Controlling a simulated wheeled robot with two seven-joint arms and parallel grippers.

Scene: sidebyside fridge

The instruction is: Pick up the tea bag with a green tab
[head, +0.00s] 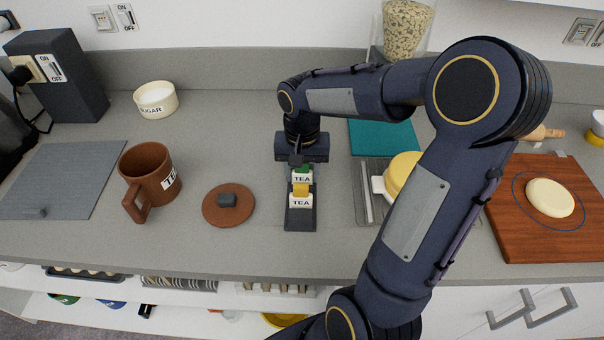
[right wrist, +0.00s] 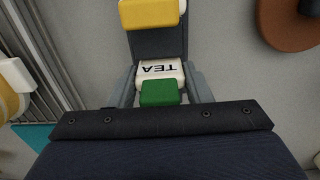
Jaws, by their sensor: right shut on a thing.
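The tea bag with a green tab (head: 302,178) is at the back of a dark narrow holder (head: 300,222) in the head view. Its white TEA label and green tab also show in the right wrist view (right wrist: 159,92). My right gripper (right wrist: 160,82) points down over it, shut on it with one grey finger on each side. Whether the bag is clear of the holder's floor, I cannot tell. A tea bag with a yellow tab (head: 300,195) sits in front of it in the holder. My left gripper is not in view.
A brown mug (head: 146,172) and a brown lid (head: 228,208) are left of the holder, with a sugar bowl (head: 155,98) behind. A teal board (head: 383,137) and a wooden board (head: 565,235) are to the right. Bare counter lies between lid and holder.

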